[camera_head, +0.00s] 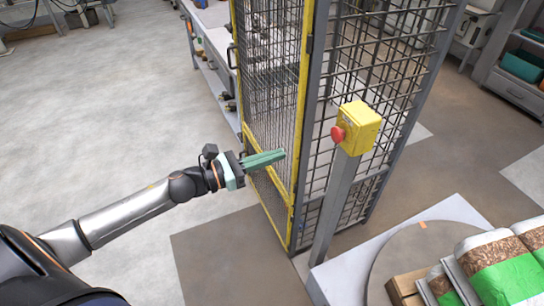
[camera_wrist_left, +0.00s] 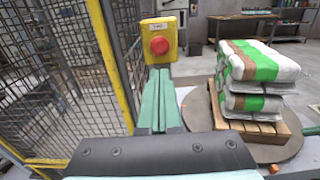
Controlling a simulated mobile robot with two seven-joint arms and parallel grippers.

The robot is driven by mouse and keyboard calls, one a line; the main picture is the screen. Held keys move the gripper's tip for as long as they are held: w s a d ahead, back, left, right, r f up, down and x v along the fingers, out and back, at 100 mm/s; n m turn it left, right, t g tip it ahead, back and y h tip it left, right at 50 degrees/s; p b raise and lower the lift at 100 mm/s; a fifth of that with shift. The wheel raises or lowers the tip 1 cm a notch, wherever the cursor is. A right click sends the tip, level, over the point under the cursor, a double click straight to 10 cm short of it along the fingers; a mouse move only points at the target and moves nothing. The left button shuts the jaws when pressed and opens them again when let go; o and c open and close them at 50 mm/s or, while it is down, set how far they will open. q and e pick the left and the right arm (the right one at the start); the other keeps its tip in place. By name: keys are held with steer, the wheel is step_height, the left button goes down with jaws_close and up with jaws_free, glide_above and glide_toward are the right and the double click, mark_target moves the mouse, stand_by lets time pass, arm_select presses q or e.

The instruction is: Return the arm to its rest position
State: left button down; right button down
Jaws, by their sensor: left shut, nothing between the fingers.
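My left arm reaches in from the left in the head view, stretched out toward the yellow-framed mesh gate. My left gripper (camera_head: 278,154) has green fingers that are shut with nothing between them. In the head view its tips overlap the gate mesh; whether they touch it I cannot tell. In the left wrist view the shut fingers (camera_wrist_left: 158,82) point toward the yellow box with a red button (camera_wrist_left: 159,45). That box (camera_head: 358,128) stands on a grey post to the right of the gripper in the head view. My right gripper is not in view.
The yellow-framed mesh gate (camera_head: 300,125) and grey fence (camera_head: 375,65) stand close by. Stacked bags (camera_wrist_left: 258,65) rest on a wooden pallet (camera_wrist_left: 218,118) over a round turntable (camera_wrist_left: 195,110). A workbench (camera_head: 212,25) is behind the gate. Open floor (camera_head: 110,115) lies to the left.

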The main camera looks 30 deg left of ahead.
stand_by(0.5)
arm_select(q)
steer(key=s+d+f+m+g+y+p, duration=0.2)
steer(key=s+f+m, duration=0.7)
steer(key=m, duration=0.6)
steer(key=s+d+f+m+g+y+p, duration=0.2)
steer(key=s+d+f+m+y+p, duration=0.2)
steer(key=s+f+m, duration=0.5)
steer(key=s+m+y, duration=0.2)
steer(key=m, duration=0.4)
steer(key=shift+f+m+g+y, duration=0.3)
steer(key=shift+f+g, duration=0.05)
steer(key=shift+g, duration=0.05)
